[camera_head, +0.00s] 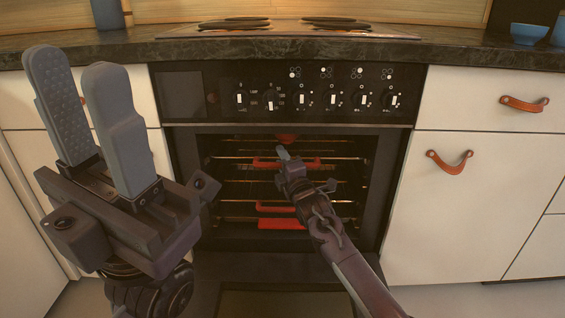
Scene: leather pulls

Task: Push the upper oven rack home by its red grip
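The upper oven rack's red grip (264,163) is a horizontal bar inside the open oven (370,170), near the middle of the cavity. My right gripper (283,152) reaches into the oven mouth and covers the middle of this grip. Its fingertips are small and show as one narrow grey shape, so I cannot tell whether they are shut or touch the grip. My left gripper (90,110) is raised at the left, in front of the cabinet, with its two fingers apart and nothing between them.
A lower rack with another red grip (270,207) sits below, with a red piece (281,223) under it. The oven door (280,300) is folded down in front. Knobs (302,98) line the panel above. Leather pulls (450,162) stick out from the right cabinet.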

